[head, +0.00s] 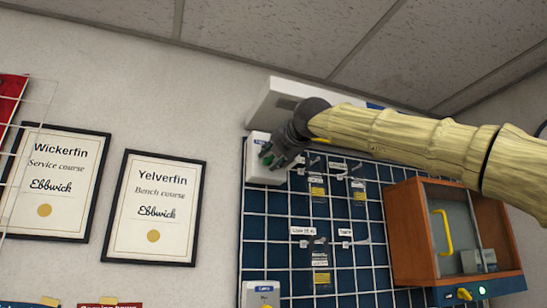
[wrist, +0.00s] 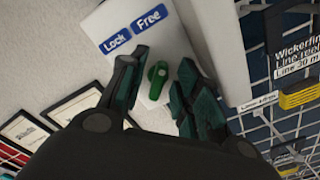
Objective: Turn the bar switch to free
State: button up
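The bar switch is a green knob (wrist: 157,80) on a white box, seen between my fingers in the wrist view. Two blue labels, "Lock" (wrist: 116,41) and "Free" (wrist: 151,17), sit above it on the white plate (wrist: 182,52). The knob's bar stands near upright in that picture, leaning slightly to the right at its top. My gripper (wrist: 158,88) is open, with one dark green finger on each side of the knob and gaps visible. In the head view my gripper (head: 275,158) is at the white switch box (head: 258,177) and hides much of it.
A blue grid board (head: 270,240) with hanging labelled tools lies below and right of the switch. An orange cabinet (head: 405,232) with a glass door and yellow handle is at the right. Framed certificates (head: 155,205) hang on the left wall. The ceiling is close above.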

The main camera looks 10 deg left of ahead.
jog(key=shift+a+f, duration=0.1)
jog(key=shift+s, duration=0.1)
jog(key=v, duration=1.2)
dwell(0.4)
